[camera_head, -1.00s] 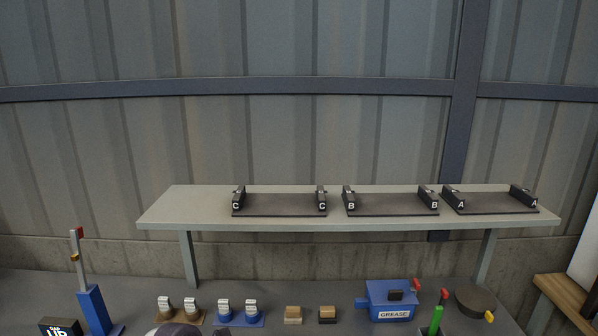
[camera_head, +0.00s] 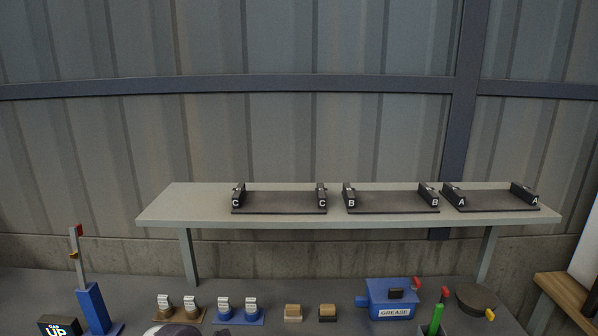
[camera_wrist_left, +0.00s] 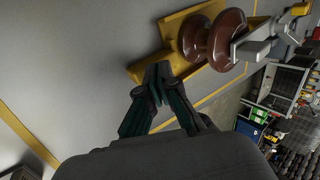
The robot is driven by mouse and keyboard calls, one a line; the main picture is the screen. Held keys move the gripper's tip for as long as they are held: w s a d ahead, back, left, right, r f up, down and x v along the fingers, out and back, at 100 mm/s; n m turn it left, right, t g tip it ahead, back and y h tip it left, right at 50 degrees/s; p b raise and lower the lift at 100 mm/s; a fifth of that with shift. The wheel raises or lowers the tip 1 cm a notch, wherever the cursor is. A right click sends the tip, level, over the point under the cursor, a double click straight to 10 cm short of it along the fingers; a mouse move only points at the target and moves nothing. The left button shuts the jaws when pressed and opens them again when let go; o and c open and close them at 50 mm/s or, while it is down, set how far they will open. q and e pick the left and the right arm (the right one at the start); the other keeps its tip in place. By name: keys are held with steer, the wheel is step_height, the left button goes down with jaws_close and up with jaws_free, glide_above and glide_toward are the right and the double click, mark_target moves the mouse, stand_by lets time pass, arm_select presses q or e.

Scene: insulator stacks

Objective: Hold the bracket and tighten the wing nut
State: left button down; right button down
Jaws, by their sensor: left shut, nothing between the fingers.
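In the left wrist view my left gripper (camera_wrist_left: 158,75) is shut and empty, its fingertips together. Just beyond the tips is a yellow bracket (camera_wrist_left: 150,67), which runs up behind a brown ribbed insulator (camera_wrist_left: 213,42). A grey metal fitting (camera_wrist_left: 255,45) is at the insulator's right end, with a yellow part (camera_wrist_left: 300,10) further out. I cannot tell whether the fingertips touch the bracket. I cannot make out a wing nut for certain. The head view shows neither the bracket nor a clear gripper, and my right gripper is not in view.
In the head view a grey shelf (camera_head: 180,208) carries dark trays marked C, B and A. Below it stand a blue post (camera_head: 93,308), a blue grease box (camera_head: 392,298), small brown blocks (camera_head: 293,312) and a round dark lid (camera_head: 476,299). Yellow lines (camera_wrist_left: 28,135) mark the grey surface.

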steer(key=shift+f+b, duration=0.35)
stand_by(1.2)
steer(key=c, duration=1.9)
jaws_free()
